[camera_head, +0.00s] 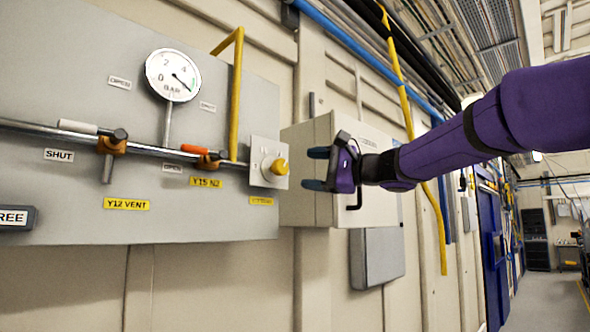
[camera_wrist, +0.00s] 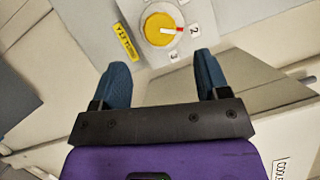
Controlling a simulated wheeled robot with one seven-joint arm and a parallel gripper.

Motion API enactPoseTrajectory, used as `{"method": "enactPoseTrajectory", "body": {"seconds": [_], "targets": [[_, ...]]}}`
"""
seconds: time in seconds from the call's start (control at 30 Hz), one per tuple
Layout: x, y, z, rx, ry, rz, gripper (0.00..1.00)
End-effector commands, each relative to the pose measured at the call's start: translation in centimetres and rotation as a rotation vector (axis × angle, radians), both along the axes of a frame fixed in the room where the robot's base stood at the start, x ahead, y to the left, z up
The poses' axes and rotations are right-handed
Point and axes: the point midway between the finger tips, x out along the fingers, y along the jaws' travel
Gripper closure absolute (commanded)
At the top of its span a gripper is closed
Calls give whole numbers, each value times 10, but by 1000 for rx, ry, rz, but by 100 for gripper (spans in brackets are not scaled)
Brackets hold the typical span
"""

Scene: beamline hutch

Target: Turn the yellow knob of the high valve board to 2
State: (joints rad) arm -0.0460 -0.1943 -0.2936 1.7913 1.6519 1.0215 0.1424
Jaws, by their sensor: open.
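The yellow knob (camera_head: 279,166) sits on a small pale plate (camera_head: 257,150) at the right end of the grey valve board (camera_head: 60,200). In the wrist view the round yellow knob (camera_wrist: 158,30) has a red and white pointer directed right, at the printed 2 (camera_wrist: 194,30). A 3 stands below it to the right. A yellow label (camera_wrist: 127,42) lies left of the knob, its text hard to read. My gripper (camera_head: 316,169) is open and empty, with its blue fingers (camera_wrist: 161,76) apart from the knob and short of it.
A pale cabinet (camera_head: 307,205) stands right of the board, behind my gripper. A yellow pipe (camera_head: 236,95) rises left of the knob. Open floor (camera_head: 545,300) shows at far right.

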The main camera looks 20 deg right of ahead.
Motion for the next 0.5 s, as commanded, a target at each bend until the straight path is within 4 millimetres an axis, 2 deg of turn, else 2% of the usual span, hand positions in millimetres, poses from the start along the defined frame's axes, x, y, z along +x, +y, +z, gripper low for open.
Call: {"method": "enactPoseTrajectory", "body": {"seconds": [0.2, 0.5], "targets": [[-16, -16, -3, -1, 1, -1, 31], [-18, -18, -3, -1, 1, -1, 31]]}}
